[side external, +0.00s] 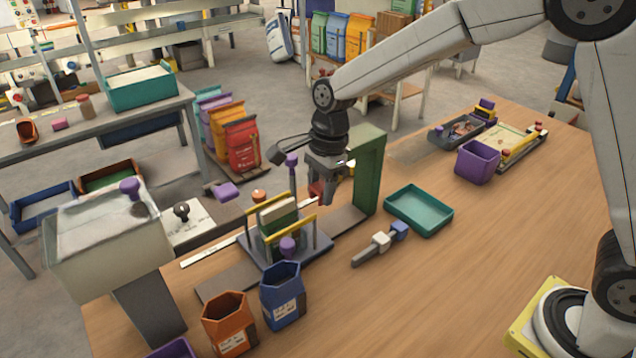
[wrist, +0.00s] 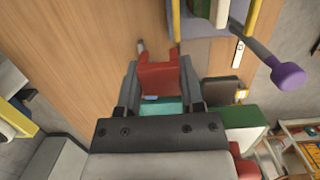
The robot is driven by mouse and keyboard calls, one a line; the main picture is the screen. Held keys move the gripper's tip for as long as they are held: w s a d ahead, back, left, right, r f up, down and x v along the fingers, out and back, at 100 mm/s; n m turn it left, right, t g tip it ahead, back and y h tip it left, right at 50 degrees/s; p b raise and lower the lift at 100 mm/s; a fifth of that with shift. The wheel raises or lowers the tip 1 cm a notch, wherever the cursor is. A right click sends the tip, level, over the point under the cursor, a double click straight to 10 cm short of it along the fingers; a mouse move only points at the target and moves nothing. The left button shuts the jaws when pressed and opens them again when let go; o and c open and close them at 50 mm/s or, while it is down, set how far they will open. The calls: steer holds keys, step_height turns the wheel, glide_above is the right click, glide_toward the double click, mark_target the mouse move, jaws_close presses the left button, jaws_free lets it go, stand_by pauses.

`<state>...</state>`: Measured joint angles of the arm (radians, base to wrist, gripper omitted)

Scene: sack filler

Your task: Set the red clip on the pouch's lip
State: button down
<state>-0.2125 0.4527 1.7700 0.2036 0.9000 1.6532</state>
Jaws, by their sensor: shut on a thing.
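My gripper (side external: 325,196) is shut on the red clip (side external: 316,191). In the wrist view the red clip (wrist: 160,78) sits between the two fingers (wrist: 160,85), with its two prongs pointing away from the gripper. A green pouch (side external: 277,233) with a pale upper part (side external: 278,209) stands upright in a grey holder (side external: 318,246) between yellow bars. The clip is above and to the right of the pouch, apart from it. In the wrist view only part of the pouch (wrist: 221,12) shows at the top edge.
A green upright (side external: 369,175) stands just right of my gripper. Purple-knobbed handles (side external: 292,159) flank the holder. A teal tray (side external: 418,208) and a grey tool (side external: 378,243) lie to the right. Orange (side external: 228,315) and blue (side external: 283,285) cups stand in front. The right-hand tabletop has free room.

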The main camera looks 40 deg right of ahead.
steer(key=r, duration=0.2)
glide_above(278, 206)
steer(key=shift+f, duration=0.2)
steer(key=shift+f, duration=0.25)
steer(key=shift+f, duration=1.7)
steer(key=shift+f, duration=1.45)
steer(key=shift+c, duration=0.7)
jaws_free()
steer(key=shift+r, duration=0.15)
steer(key=shift+d+r, duration=0.2)
steer(key=shift+r, duration=1.05)
steer(key=shift+d+r, duration=0.25)
steer(key=shift+r, duration=0.95)
steer(key=shift+d+r, duration=0.2)
steer(key=shift+r, duration=1.05)
